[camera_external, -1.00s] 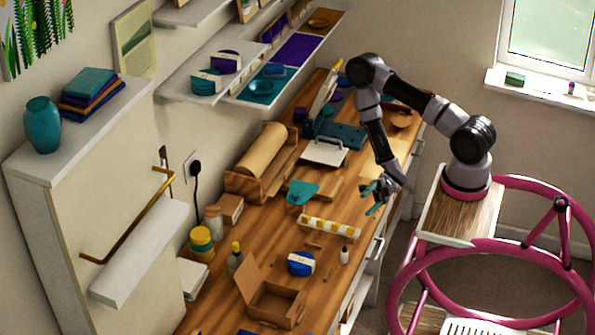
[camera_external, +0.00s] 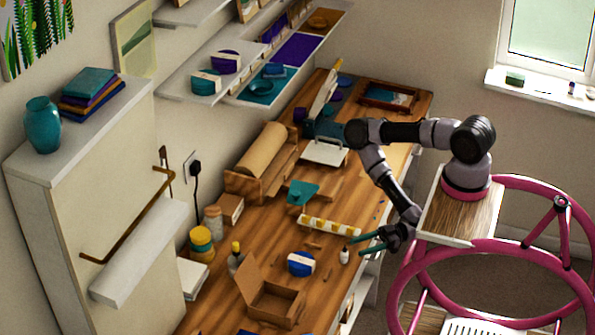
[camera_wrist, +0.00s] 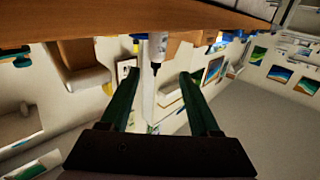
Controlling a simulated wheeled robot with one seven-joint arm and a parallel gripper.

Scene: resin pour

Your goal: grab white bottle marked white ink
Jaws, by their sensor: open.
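A small white bottle (camera_external: 344,256) with a dark cap stands upright near the front edge of the wooden bench; its marking is too small to read. In the wrist view the white bottle (camera_wrist: 158,46) hangs inverted at top centre, ahead of the fingers and between their lines. My gripper (camera_external: 366,246) is open and empty, its teal fingers pointing left toward the bottle from just off the bench's front edge. In the wrist view my gripper (camera_wrist: 158,80) shows two spread green fingers, with the bottle beyond the tips.
A yellow-and-white striped bar (camera_external: 330,226) lies close behind the bottle. A blue-and-white round item (camera_external: 300,264) and an open cardboard box (camera_external: 272,300) are to its left. A yellow-capped bottle (camera_external: 235,258) stands farther left.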

